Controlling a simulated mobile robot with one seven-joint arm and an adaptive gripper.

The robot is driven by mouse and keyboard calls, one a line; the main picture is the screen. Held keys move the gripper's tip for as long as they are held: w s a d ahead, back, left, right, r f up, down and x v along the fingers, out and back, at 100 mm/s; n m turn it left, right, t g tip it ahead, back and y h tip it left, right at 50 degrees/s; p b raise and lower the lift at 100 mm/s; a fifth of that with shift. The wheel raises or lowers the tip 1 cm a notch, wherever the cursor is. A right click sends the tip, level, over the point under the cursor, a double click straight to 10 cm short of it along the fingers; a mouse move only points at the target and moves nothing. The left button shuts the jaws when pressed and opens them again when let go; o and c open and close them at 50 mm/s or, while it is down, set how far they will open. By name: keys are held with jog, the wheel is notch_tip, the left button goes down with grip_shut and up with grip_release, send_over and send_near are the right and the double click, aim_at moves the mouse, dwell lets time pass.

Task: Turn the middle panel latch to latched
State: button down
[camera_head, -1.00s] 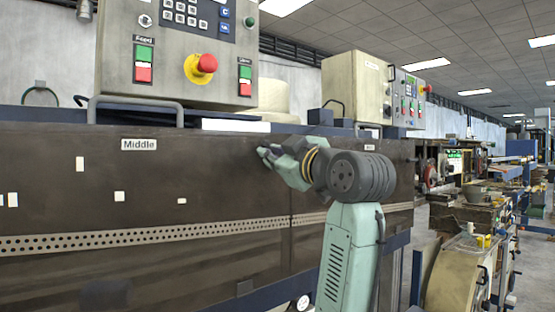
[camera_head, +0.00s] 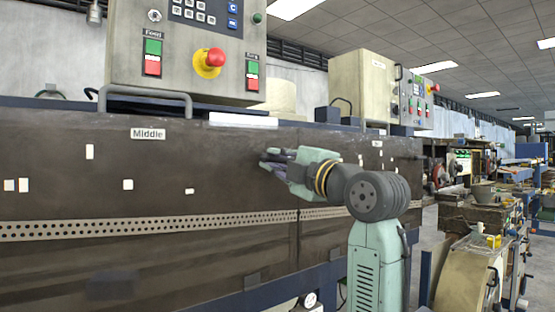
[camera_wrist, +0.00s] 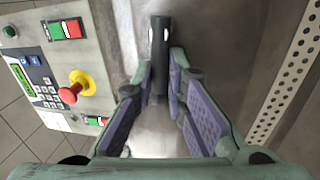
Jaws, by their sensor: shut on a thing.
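The middle panel (camera_head: 100,190) is a dark brown, glossy cover with a white "Middle" label (camera_head: 148,134). My gripper (camera_head: 268,160) is at the upper right part of this panel, right of the label and below the top edge. In the wrist view my gripper (camera_wrist: 160,80) has its two purple-padded fingers closed around a dark, rounded handle, which appears to be the latch (camera_wrist: 158,35). The handle sticks out beyond the fingertips. In the head view my fingers hide the latch, and I cannot tell whether it is latched.
A control box (camera_head: 185,50) with a red emergency button (camera_head: 210,61) stands above the panel. A grey bar handle (camera_head: 145,94) is at the panel's top edge. A perforated strip (camera_head: 150,224) runs across below. Cluttered machines (camera_head: 480,220) fill the right side.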

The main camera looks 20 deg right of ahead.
jog(key=shift+f+n, duration=0.15)
jog(key=shift+n, duration=0.45)
jog(key=c, duration=1.6)
grip_release()
jog(key=v, duration=1.2)
jog(key=shift+d+f, duration=0.1)
jog(key=shift+f, duration=0.05)
